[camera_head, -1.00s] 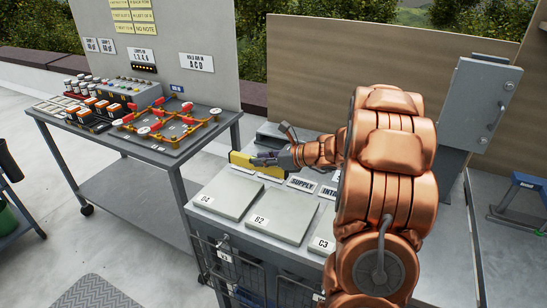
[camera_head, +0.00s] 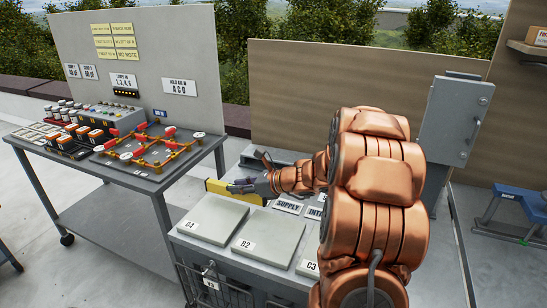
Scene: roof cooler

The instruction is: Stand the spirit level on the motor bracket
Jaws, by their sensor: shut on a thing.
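A yellow bar, which looks like the spirit level (camera_head: 217,187), is at the left back part of the grey cabinet top. My gripper (camera_head: 246,187) is shut on its right part, with the dark fingers over it. The bar lies about level, just above or at the cabinet top; I cannot tell whether it touches. My copper arm hides much of the cabinet's right side. I cannot make out the motor bracket for certain.
Grey lidded panels marked D2 (camera_head: 214,221) and B2 (camera_head: 258,238) lie on the cabinet top in front of my gripper. A SUPPLY label (camera_head: 288,206) is to the right. A workbench (camera_head: 150,172) with pipework stands at left. A grey switch box (camera_head: 458,120) stands behind my arm.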

